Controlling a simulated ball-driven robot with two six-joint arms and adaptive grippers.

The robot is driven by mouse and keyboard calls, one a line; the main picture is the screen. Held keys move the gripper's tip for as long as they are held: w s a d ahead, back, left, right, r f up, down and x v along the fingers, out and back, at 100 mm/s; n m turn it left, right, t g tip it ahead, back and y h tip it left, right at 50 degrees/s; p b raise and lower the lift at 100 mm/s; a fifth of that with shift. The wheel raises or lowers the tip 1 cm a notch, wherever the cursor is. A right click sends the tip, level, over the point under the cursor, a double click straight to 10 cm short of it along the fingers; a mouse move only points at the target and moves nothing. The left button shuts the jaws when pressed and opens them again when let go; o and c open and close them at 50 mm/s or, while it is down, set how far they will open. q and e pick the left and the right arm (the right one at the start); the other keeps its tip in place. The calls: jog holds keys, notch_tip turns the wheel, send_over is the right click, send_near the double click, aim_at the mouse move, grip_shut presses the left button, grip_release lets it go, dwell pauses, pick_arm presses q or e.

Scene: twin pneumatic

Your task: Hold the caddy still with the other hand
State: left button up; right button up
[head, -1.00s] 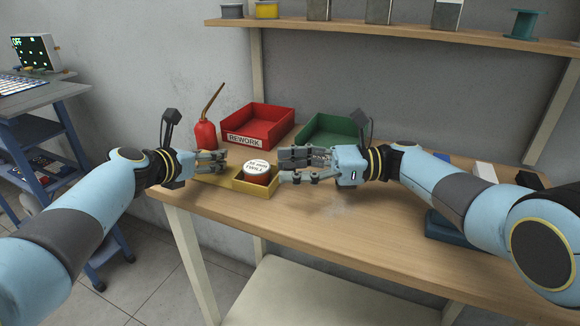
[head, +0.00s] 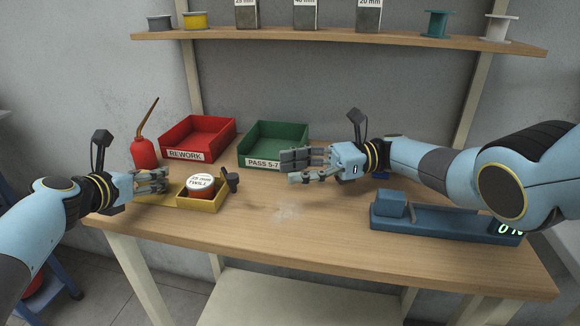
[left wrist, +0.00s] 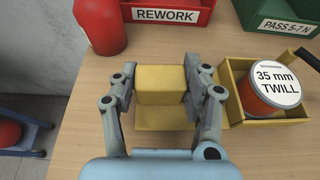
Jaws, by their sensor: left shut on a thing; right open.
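The yellow caddy (head: 205,205) stands on the bench at the left front; it also shows in the left wrist view (left wrist: 240,112). A tape reel (head: 201,186) marked "35 mm TWILL" sits in its open box. A dark piece (head: 230,180) sticks up at the box's right side. My left gripper (head: 152,182) is shut on the caddy's raised yellow block, seen between its fingers in the left wrist view (left wrist: 160,84). My right gripper (head: 290,168) is open and empty, right of the caddy and apart from it, in front of the green bin.
The red REWORK bin (head: 185,153) and green PASS bin (head: 262,162) stand at the back. A red oil can (head: 144,152) is behind my left gripper. A blue device with a display (head: 440,219) lies at right. The bench middle is clear except a pale smudge (head: 287,212).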

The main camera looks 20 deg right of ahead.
pick_arm(q)
jog(key=o, duration=1.4)
jog(key=shift+s, duration=0.1)
